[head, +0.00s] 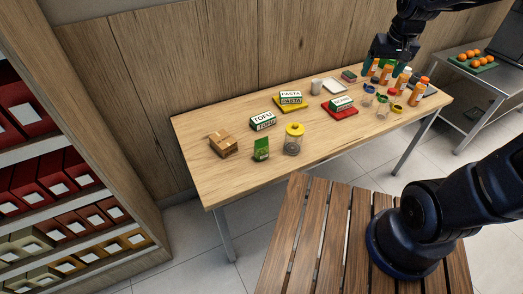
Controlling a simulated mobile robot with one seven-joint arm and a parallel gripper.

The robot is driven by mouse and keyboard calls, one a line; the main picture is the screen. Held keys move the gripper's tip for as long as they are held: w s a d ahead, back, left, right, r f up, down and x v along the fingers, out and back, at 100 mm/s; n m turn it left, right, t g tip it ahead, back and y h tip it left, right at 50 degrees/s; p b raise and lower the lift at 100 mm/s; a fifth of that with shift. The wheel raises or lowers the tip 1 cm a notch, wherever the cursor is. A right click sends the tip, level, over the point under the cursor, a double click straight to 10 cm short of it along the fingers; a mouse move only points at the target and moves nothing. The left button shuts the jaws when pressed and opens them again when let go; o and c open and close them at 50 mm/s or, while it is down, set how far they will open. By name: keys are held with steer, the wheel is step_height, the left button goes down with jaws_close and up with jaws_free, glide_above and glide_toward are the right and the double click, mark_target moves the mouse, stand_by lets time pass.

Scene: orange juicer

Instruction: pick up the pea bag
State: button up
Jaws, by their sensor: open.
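The pea bag, which I take to be the small green bag (261,149), stands near the front edge of the wooden table, towards its left end. A yellow-lidded clear jar stands to its right and a cardboard box to its left. My gripper (387,57) is at the upper right, over the table's far right end among the bottles, well away from the green bag. Its jaws are open; the fingertips are small and dark in this view.
The table (215,180) also holds a cardboard box (223,145), a tofu box (262,121), the jar (293,141), a pasta box (291,98), a beans box (342,102) and several bottles (415,92). A slatted wooden surface (310,240) is in front. Shelves stand left.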

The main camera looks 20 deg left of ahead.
steer(key=w+a+f+n, duration=0.1)
steer(key=w+a+f, duration=0.1)
steer(key=a+f, duration=0.5)
steer(key=n+g+h, duration=0.1)
steer(key=n+g, duration=0.2)
steer(key=n, duration=0.2)
glide_toward(261, 147)
steer(key=shift+w+a+f, duration=0.2)
steer(key=shift+w+f, duration=0.25)
steer(key=shift+f, duration=0.05)
steer(key=shift+s+a+f, duration=0.1)
steer(key=shift+f, duration=0.25)
step_height(261, 147, down, 4)
steer(key=shift+f, duration=0.1)
steer(key=shift+w+f, duration=0.1)
steer(key=shift+f, duration=1.4)
steer(key=shift+w+f, duration=0.15)
steer(key=shift+f, duration=1.4)
steer(key=c, duration=1.1)
steer(key=shift+r, duration=0.1)
